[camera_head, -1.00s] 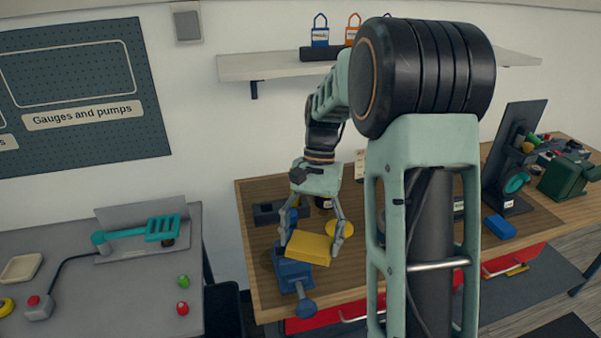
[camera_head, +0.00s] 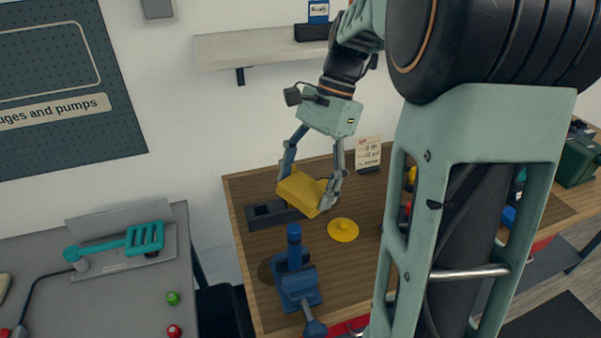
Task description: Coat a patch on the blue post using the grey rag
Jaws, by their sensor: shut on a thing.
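My gripper (camera_head: 315,191) is shut on a yellow block-like thing (camera_head: 302,192) and holds it above the workbench, behind the vise. A short blue post (camera_head: 294,232) stands upright at the blue vise (camera_head: 297,284) near the bench's left front. The held thing is apart from the post. I see no grey rag; the thing in my fingers looks yellow. I cannot tell any coated patch on the post.
A yellow disc (camera_head: 343,230) lies on the wooden bench (camera_head: 263,190) right of the post. A dark tray (camera_head: 268,215) sits behind the post. A small card (camera_head: 368,150) stands at the back. A grey table (camera_head: 90,300) with a teal tool (camera_head: 130,243) is at left.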

